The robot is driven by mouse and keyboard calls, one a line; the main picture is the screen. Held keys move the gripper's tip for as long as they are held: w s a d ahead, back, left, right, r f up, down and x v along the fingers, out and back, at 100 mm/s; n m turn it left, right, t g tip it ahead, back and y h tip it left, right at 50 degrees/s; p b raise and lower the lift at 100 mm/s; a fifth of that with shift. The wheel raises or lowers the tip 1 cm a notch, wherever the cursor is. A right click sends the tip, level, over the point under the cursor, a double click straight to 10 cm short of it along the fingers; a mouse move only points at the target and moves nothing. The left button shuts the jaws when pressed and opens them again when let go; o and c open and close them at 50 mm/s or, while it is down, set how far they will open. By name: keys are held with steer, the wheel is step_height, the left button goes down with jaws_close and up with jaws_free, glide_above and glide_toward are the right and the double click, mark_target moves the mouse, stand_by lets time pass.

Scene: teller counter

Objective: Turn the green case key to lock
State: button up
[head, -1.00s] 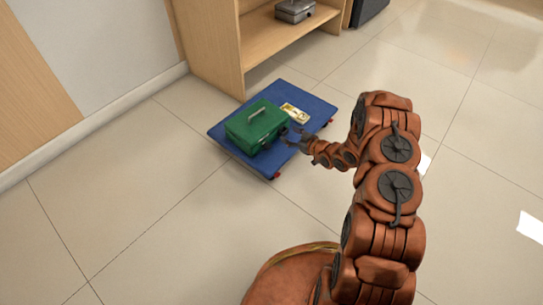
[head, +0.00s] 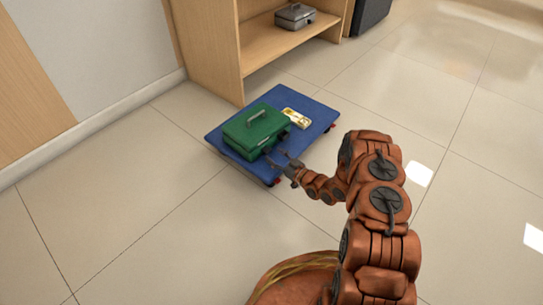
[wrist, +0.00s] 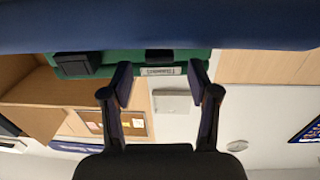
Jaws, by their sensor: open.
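The green case (head: 256,131) with a handle on its lid sits on a blue platform (head: 228,149) low on the floor. In the wrist view, which looks upside down, the case's green front (wrist: 195,57) spans the top middle, with a pale label strip and dark fittings. I cannot make out the key. My gripper (head: 279,157) is in front of the case, near the platform's front edge. The wrist view shows its two fingers (wrist: 160,85) spread with nothing between them. The fingertips overlap the case's front in that view; I cannot tell whether they touch it.
A printed yellow-and-white item (head: 296,118) lies on the platform beside the case. A wooden shelf unit (head: 215,50) stands behind, with a grey metal box (head: 295,16) on it. Tiled floor (head: 130,220) is clear to the left and front.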

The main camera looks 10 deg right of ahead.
mark_target(267, 150)
steer(key=shift+b+x, duration=0.35)
steer(key=shift+x, duration=0.95)
steer(key=shift+c, duration=0.2)
jaws_close()
